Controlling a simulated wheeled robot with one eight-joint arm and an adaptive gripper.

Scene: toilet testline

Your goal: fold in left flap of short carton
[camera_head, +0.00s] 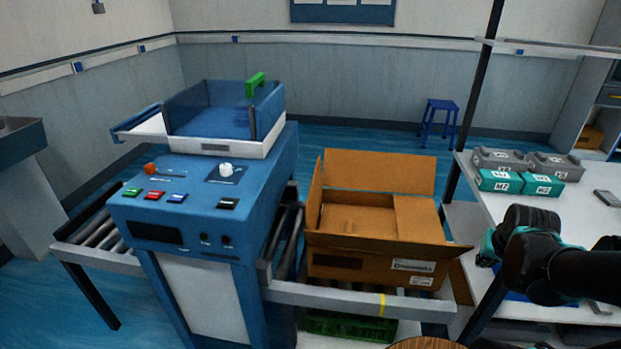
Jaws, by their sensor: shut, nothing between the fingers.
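The short brown carton (345,262) stands open on the roller conveyor, right of the blue machine. Its left flap (315,192) stands roughly upright. The back flap (385,172) also stands up. The front flap (385,247) is tipped outward toward me, its right corner sticking out past the carton. A panel on the right side (418,218) lies inward over the opening. A flat brown surface shows inside at the left. My black arm with teal parts is at the right, over the white table, clear of the carton. I cannot make out my gripper's fingers.
The blue machine (200,200) with buttons and a raised tray stands close to the carton's left. The white table (500,210) at right holds grey and teal boxes (520,181). A black post rises between carton and table. A green crate (350,326) is under the conveyor.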

